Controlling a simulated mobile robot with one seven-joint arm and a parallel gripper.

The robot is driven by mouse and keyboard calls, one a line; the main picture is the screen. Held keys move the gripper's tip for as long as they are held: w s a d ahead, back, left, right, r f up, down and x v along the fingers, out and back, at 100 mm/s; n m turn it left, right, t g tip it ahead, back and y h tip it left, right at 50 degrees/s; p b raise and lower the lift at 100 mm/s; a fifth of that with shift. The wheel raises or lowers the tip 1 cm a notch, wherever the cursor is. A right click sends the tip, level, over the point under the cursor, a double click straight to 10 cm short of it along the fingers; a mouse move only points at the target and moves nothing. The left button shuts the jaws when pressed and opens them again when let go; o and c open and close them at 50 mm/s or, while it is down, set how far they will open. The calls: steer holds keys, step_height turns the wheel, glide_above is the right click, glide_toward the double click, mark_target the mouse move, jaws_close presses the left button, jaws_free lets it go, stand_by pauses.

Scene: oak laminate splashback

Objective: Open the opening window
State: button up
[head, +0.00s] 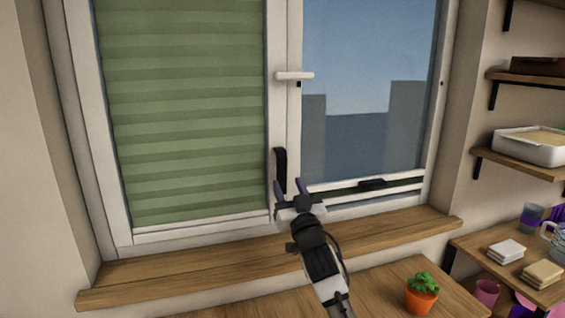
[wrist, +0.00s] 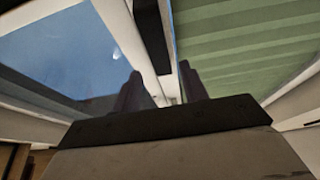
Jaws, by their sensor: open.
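The window has two panes in white frames. The left pane is covered by a green striped blind (head: 185,110); the right pane (head: 365,70) shows sky and grey building shapes. A white lever handle (head: 295,75) lies horizontal on the middle frame. A dark upright bar (head: 280,168) sits lower on that frame and also shows in the wrist view (wrist: 152,35). My gripper (head: 291,186) is open and empty in front of the lower middle frame, close to the dark bar and well below the white handle. Contact with the bar cannot be told. Its fingers (wrist: 162,88) point at the frame.
A wooden sill (head: 180,268) runs below the window. A dark grip (head: 372,184) sits on a bar low across the right pane. A potted plant (head: 422,290) stands on the wooden surface at front right. Shelves (head: 520,165) with dishes line the right wall. The left sill is clear.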

mark_target(282, 171)
steer(key=p+x, duration=0.2)
steer(key=x, duration=0.4)
steer(key=shift+w+a+r, duration=0.1)
steer(key=shift+w+r, duration=0.05)
steer(key=shift+w, duration=0.15)
jaws_close()
